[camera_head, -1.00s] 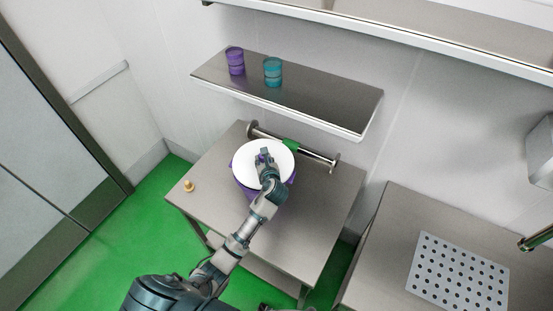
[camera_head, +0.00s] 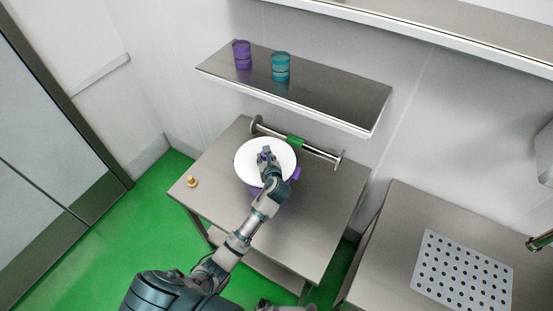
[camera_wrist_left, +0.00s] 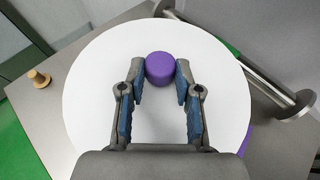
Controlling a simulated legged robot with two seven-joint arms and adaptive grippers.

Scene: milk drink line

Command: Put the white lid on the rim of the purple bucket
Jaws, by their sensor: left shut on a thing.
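The white lid (camera_head: 247,162) is a round disc over the purple bucket (camera_head: 297,174) on the steel table. It fills most of the left wrist view (camera_wrist_left: 95,90), with a purple knob (camera_wrist_left: 160,68) at its middle. My left gripper (camera_head: 265,156) is shut on the knob, with a fingertip on each side of it in the left wrist view (camera_wrist_left: 160,70). The bucket is mostly hidden under the lid; a purple part shows at the right. I cannot tell whether the lid touches the rim all round.
A small brass knob-like piece (camera_head: 192,181) stands at the table's left edge. A wall shelf (camera_head: 330,98) holds a purple cup (camera_head: 242,54) and a teal cup (camera_head: 281,66). The table front (camera_head: 285,235) is clear.

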